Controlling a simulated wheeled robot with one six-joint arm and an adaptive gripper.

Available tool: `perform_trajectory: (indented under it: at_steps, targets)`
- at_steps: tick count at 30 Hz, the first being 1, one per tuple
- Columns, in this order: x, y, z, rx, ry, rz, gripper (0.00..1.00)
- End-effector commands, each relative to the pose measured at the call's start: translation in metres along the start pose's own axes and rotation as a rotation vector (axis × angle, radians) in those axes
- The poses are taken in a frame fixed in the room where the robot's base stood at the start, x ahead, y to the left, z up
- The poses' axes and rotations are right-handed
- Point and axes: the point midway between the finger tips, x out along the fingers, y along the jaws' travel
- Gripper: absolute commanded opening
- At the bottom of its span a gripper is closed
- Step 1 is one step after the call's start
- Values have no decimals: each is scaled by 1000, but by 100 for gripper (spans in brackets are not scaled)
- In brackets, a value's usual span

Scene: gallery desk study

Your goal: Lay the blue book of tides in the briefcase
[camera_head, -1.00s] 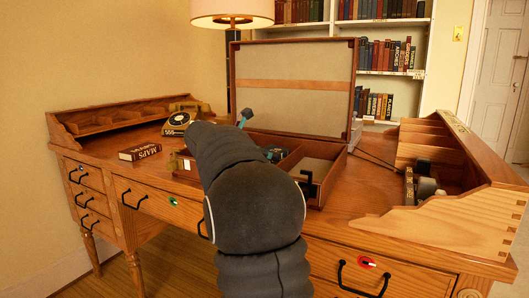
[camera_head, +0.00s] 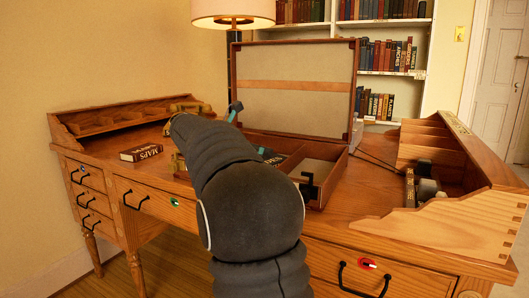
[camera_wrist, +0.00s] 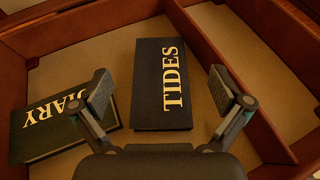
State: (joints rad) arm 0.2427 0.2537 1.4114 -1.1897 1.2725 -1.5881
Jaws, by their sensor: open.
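The dark book lettered TIDES (camera_wrist: 160,100) lies flat, cover up, on the tan floor of the open briefcase (camera_head: 295,62). A dark green book lettered DIARY (camera_wrist: 60,125) lies tilted to its left in the same compartment. My gripper (camera_wrist: 162,82) is open, with one finger on each side of the Tides book in the wrist view. Its fingers look apart from the book; I cannot tell how high above it they are. In the head view my arm hides most of the gripper and the near left part of the briefcase.
A book lettered MAPS (camera_head: 141,153) lies on the desk (camera_head: 335,218) left of my arm. The briefcase lid stands upright at the back. A brown divider (camera_wrist: 240,85) borders an empty compartment on the right. A wooden organiser (camera_head: 450,190) stands at the right.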

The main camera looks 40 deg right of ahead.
Motion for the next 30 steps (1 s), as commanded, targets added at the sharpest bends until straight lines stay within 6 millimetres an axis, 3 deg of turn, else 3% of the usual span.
perform_trajectory:
  at_steps: [6,12,30]
  targets:
    - [-46,1,1,-1,0,5,100]
    - [-72,1,0,-1,1,2,100]
    - [-82,-2,-1,11,8,4,100]
